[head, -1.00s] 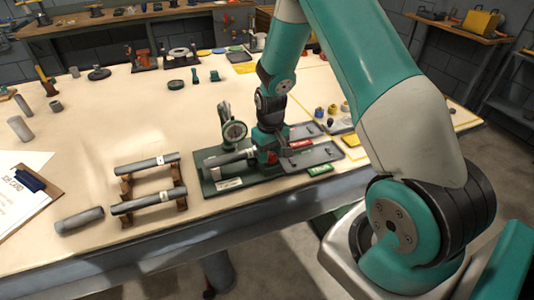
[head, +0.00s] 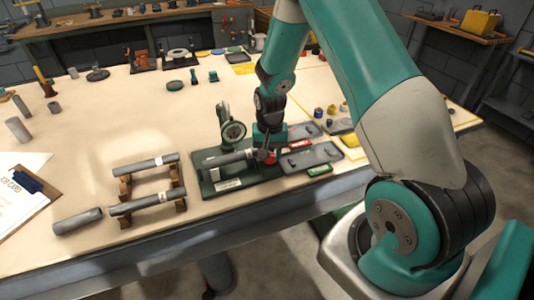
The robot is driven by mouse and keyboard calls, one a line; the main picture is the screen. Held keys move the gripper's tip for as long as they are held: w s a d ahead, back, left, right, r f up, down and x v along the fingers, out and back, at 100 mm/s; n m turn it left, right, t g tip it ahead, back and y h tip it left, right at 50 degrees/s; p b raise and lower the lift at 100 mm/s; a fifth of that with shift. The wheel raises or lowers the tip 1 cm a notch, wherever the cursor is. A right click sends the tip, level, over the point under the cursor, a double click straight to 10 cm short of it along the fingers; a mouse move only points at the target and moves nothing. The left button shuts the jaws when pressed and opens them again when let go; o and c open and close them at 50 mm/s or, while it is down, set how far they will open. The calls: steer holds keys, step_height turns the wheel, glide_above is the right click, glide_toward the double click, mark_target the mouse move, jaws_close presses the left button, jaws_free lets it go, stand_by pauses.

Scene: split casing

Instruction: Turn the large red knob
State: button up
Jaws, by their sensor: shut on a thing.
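The large red knob (head: 270,157) shows as a small red patch at the right end of a grey cylinder (head: 228,158). The cylinder lies on a dark green fixture base (head: 222,186) with a round dial gauge (head: 234,131) behind it. My gripper (head: 268,153) reaches down from above and is shut on the red knob. The fingers hide much of the knob, so its turned angle cannot be told.
Two grey trays (head: 312,155) with red and green labels sit right of the fixture. Grey tubes lie on a wooden rack (head: 125,188) to the left, with a loose tube (head: 77,221) and a clipboard (head: 30,183) beyond.

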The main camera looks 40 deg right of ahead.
steer(key=shift+a, duration=0.15)
steer(key=o, duration=0.7)
steer(key=shift+a, duration=0.1)
steer(key=shift+c, duration=0.2)
step_height(320, 180, up, 18)
steer(key=b, duration=0.1)
steer(key=shift+f, duration=0.25)
